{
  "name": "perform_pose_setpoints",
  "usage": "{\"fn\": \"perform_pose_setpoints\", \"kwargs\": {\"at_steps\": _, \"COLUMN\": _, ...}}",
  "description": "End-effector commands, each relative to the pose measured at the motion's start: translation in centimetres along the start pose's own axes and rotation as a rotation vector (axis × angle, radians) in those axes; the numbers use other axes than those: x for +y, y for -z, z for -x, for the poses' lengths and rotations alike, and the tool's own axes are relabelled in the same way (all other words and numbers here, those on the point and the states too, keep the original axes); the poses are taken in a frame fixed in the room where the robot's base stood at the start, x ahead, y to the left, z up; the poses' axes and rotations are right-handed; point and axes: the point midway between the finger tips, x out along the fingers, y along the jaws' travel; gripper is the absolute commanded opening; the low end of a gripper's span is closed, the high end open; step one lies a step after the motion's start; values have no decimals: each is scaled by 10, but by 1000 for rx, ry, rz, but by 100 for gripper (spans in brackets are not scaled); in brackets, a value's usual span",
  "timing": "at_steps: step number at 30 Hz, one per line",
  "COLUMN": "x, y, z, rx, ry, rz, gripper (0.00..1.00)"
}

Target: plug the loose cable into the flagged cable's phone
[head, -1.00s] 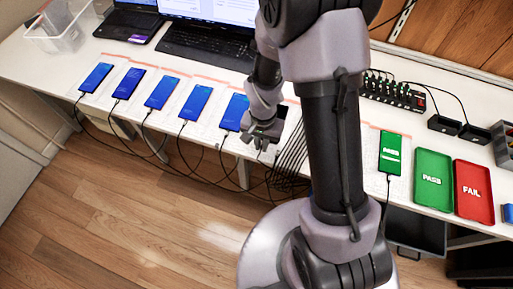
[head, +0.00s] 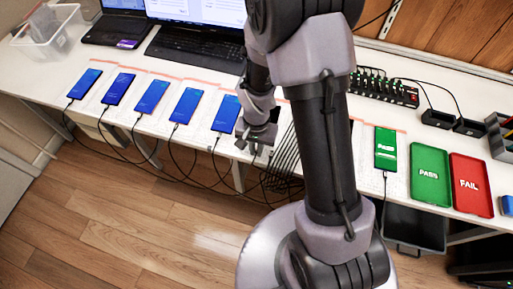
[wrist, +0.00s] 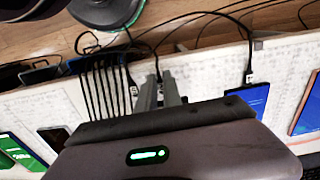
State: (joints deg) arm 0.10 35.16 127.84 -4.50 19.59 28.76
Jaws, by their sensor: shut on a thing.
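My gripper (head: 260,146) is low at the table's front edge, just right of the nearest blue-screen phone (head: 226,113). In the wrist view its narrow fingers (wrist: 166,92) are shut on a dark cable end (wrist: 157,72), mostly hidden between them. The blue-screen phone also shows in the wrist view (wrist: 250,99) with a cable plugged into its end. A dark-screen phone (wrist: 54,138) lies on the other side of the gripper. A green PASS phone (head: 386,148) has a cable at its lower end. No flag on a cable can be made out.
Several other blue-screen phones (head: 153,97) lie in a row with cables hanging over the front edge. A bundle of black cables (wrist: 104,88) hangs close beside the gripper. A green PASS tray (head: 430,174) and red FAIL tray (head: 471,185) are at the right.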

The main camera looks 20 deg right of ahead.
Motion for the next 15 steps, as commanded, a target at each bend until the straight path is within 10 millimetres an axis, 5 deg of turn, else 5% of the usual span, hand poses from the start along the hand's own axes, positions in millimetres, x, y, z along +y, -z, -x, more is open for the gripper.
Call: {"fn": "perform_pose_setpoints", "kwargs": {"at_steps": 15, "x": 0, "y": 4, "z": -2, "rx": -1, "ry": 0, "rz": 0, "gripper": 0}}
